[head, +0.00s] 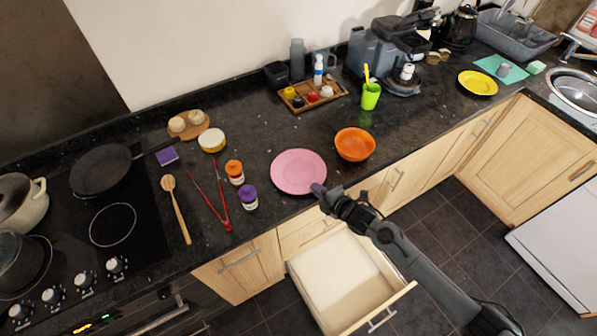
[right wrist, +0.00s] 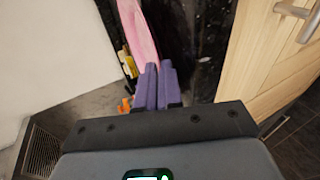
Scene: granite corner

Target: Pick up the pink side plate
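The pink side plate (head: 298,172) is near the front edge of the dark counter in the head view. In the right wrist view the plate (right wrist: 138,30) shows nearly edge-on, its rim running down to my fingertips. My right gripper (head: 320,191) is at the plate's near right rim. In the right wrist view its purple fingers (right wrist: 159,68) are close together, with the rim appearing to run between them. The fingers hide the contact itself. I cannot tell whether the plate is clear of the counter. My left gripper is not in view.
An orange bowl (head: 355,145) stands right of the plate. A purple-lidded jar (head: 249,197), an orange-lidded jar (head: 235,172) and red tongs (head: 212,200) are to its left. An open drawer (head: 382,318) juts out below the counter. A wooden tray (head: 318,103) stands behind.

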